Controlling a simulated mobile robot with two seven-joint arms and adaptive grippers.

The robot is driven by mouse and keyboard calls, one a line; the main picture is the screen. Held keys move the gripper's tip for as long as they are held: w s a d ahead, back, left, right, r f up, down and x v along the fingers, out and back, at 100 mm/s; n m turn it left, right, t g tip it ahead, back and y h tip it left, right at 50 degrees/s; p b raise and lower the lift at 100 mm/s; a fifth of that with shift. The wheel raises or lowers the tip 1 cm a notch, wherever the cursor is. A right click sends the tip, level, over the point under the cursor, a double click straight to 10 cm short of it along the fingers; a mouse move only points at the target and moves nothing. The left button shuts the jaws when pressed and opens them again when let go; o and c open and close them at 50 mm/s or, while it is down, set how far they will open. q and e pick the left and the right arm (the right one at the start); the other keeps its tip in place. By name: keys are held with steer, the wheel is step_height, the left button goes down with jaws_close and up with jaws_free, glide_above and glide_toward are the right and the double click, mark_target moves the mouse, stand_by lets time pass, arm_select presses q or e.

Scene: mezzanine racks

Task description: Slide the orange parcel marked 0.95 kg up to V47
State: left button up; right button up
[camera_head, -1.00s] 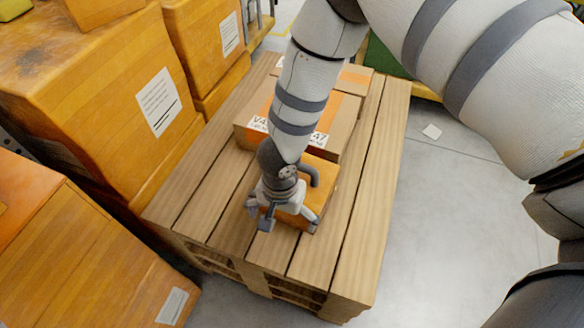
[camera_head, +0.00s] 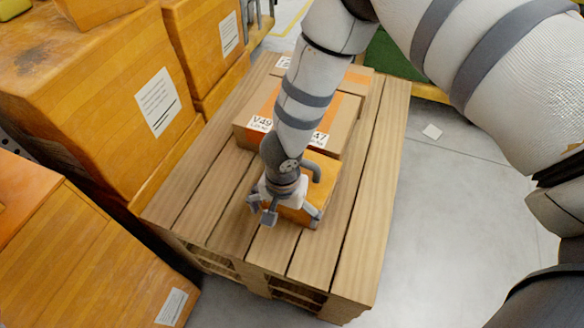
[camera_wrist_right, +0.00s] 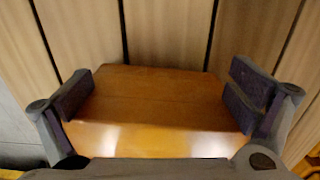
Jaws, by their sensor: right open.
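The small orange parcel (camera_head: 328,181) lies on the wooden pallet (camera_head: 352,240), in front of the brown taped cartons. A label ending in 47 (camera_head: 318,139) shows on the carton front just behind it; my arm covers its start. I cannot tell whether parcel and carton touch. My right gripper (camera_head: 292,214) is low over the parcel, pointing down, with its fingers spread. In the right wrist view the parcel (camera_wrist_right: 150,105) lies between the two open fingers (camera_wrist_right: 160,98), one at each side. No weight mark is legible. My left gripper is not in view.
A V49 label (camera_head: 260,123) shows to the left of the 47 label. Large orange boxes (camera_head: 150,95) stand along the pallet's left side. Bare slats lie left and right of the parcel. Grey floor (camera_head: 440,220) is open to the right.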

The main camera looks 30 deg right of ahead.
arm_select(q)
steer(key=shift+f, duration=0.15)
arm_select(e)
steer(key=shift+w+d, duration=0.35)
steer(key=shift+d, duration=0.15)
steer(key=shift+a, duration=0.1)
steer(key=shift+s+a+r+p, duration=0.15)
steer(key=shift+s+a+p, duration=0.4)
steer(key=shift+s+a, duration=0.45)
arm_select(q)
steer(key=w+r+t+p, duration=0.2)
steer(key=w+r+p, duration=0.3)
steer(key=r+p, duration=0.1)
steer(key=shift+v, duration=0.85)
arm_select(e)
step_height(320, 180, up, 13)
steer(key=shift+a, duration=0.15)
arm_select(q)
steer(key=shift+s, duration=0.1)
